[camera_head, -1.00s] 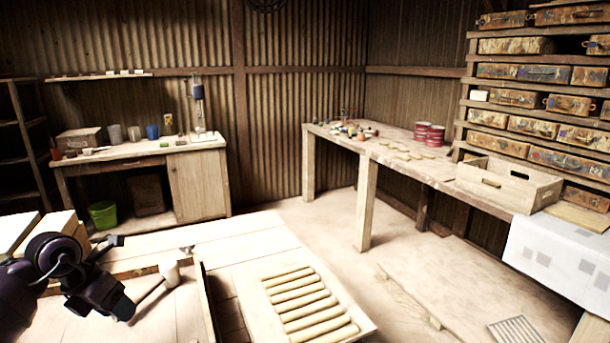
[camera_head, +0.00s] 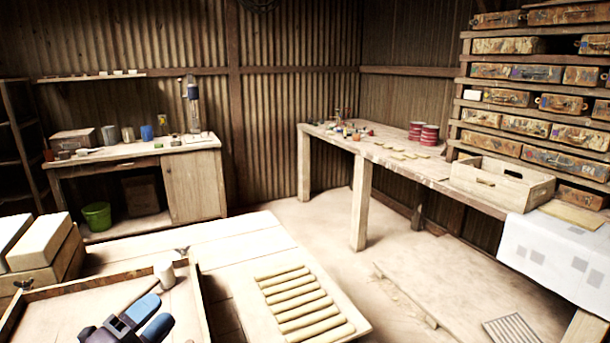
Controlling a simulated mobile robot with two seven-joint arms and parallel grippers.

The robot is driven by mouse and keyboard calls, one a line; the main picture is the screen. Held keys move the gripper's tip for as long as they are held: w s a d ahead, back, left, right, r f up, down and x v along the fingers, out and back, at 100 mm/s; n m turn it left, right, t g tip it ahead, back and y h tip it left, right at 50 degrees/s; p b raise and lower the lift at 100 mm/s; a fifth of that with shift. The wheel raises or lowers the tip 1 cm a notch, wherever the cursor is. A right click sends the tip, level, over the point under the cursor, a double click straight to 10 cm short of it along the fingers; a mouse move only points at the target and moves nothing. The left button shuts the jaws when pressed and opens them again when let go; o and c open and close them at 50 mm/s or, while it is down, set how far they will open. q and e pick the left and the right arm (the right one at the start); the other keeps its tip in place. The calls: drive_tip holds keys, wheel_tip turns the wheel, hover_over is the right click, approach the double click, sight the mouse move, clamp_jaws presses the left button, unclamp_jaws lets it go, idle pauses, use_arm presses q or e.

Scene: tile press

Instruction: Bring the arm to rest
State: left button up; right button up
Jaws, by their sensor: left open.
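My left gripper (camera_head: 148,316) is low at the bottom left of the head view, over a shallow wooden tray (camera_head: 203,305). Its two blue-tipped fingers are apart, and I see nothing between them. A mallet with a pale head (camera_head: 165,273) lies in the tray just beyond the gripper, its handle pointing back toward the fingers. I cannot tell whether the gripper touches the handle. Most of my left arm is out of the picture. My right gripper is not in view.
Rows of pale rolls lie on a board (camera_head: 346,305) right of the tray. Pale blocks (camera_head: 38,243) stand at the left. A long workbench (camera_head: 385,158) holds tins and a wooden crate (camera_head: 500,187). The floor between (camera_head: 320,222) is largely clear.

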use_arm(q)
drive_tip(key=s+a+f+n+g+y, duration=0.2)
drive_tip(key=s+a+f+n+y, duration=0.3)
drive_tip(key=n+y, duration=0.4)
drive_tip(key=s+a+f+n+g+y, duration=0.3)
drive_tip(key=s+f+n+y, duration=0.25)
drive_tip(key=n, duration=0.45)
drive_tip(key=s+d+f+n+g+h, duration=0.25)
drive_tip(key=s+f+g, duration=0.25)
drive_tip(key=s, duration=0.4)
drive_tip(key=s+d+f+n+g+h, duration=0.1)
drive_tip(key=s+d+f+n+g, duration=0.25)
drive_tip(key=s, duration=0.55)
drive_tip(key=w+f+m+t, duration=0.2)
drive_tip(key=w+f+t, duration=0.4)
drive_tip(key=w+f, duration=0.2)
drive_tip(key=shift+a+f+t, duration=0.2)
drive_tip(key=shift+f+t, duration=0.15)
drive_tip(key=shift+f, duration=0.8)
